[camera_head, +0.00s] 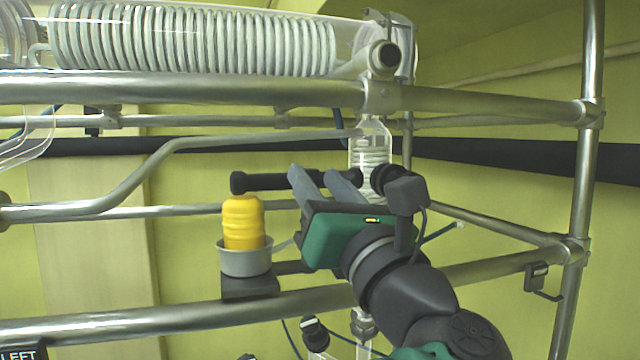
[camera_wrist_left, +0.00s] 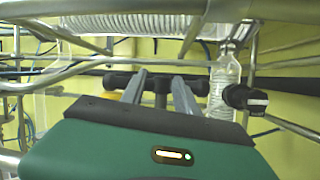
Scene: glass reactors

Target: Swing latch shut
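A black T-shaped handle (camera_head: 262,182) lies level beneath the middle rails; it is the most latch-like part near my gripper, but I cannot tell whether it is open or shut. In the left wrist view its bar (camera_wrist_left: 122,80) runs across beyond the fingers, with its stem (camera_wrist_left: 160,98) showing between them. My left gripper (camera_head: 310,172) is at the handle, with its two grey fingers apart. In the left wrist view the fingers (camera_wrist_left: 158,78) stand either side of the stem; contact cannot be told. My right gripper is not in view.
A yellow cap (camera_head: 242,222) sits in a grey cup (camera_head: 245,262) left of the gripper. A glass tube (camera_head: 371,150) and black knob (camera_wrist_left: 245,98) stand close on the right. Metal rails (camera_head: 200,92) cross above and below. A glass coil (camera_head: 190,40) lies above.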

